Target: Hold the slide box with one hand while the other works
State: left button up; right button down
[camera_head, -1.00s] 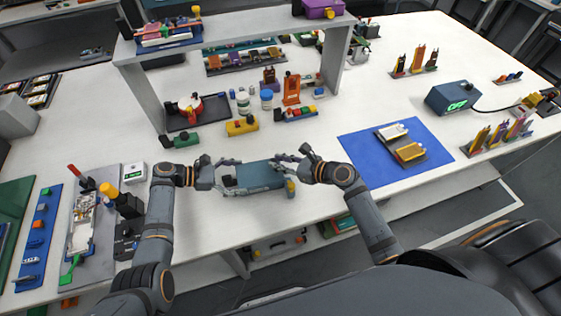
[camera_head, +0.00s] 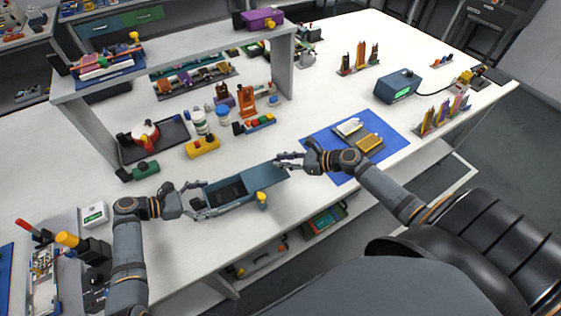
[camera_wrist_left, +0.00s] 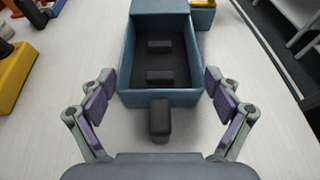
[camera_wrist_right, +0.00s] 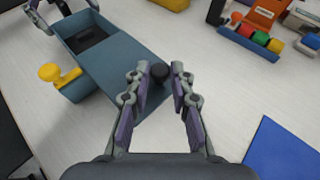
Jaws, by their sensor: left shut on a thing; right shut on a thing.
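The slide box (camera_head: 226,207) is a long teal tray near the table's front edge. Its lid (camera_head: 265,175) is drawn out to the right, so much of the dark interior shows. The left wrist view shows two dark blocks (camera_wrist_left: 159,77) inside and a black knob (camera_wrist_left: 159,120) on the near end. My left gripper (camera_head: 197,199) is shut on the box's left end, one finger along each side. My right gripper (camera_head: 281,161) is shut at the lid's far end, around its black knob (camera_wrist_right: 160,72). A yellow knob (camera_wrist_right: 50,72) sticks out from the box's front side.
A blue mat (camera_head: 322,135) with two slotted holders lies to the right. A yellow block (camera_head: 203,147), white jars (camera_head: 199,121) and a dark tray (camera_head: 131,153) stand behind, near a grey shelf (camera_head: 78,109). A white box (camera_head: 94,214) stands left.

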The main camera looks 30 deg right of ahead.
jog(key=c, duration=1.1)
grip_release()
jog(key=shift+c, duration=0.2)
jog(key=v, duration=0.7)
jog(key=shift+s+d, duration=0.15)
pick_arm(q)
jog(key=o, duration=1.1)
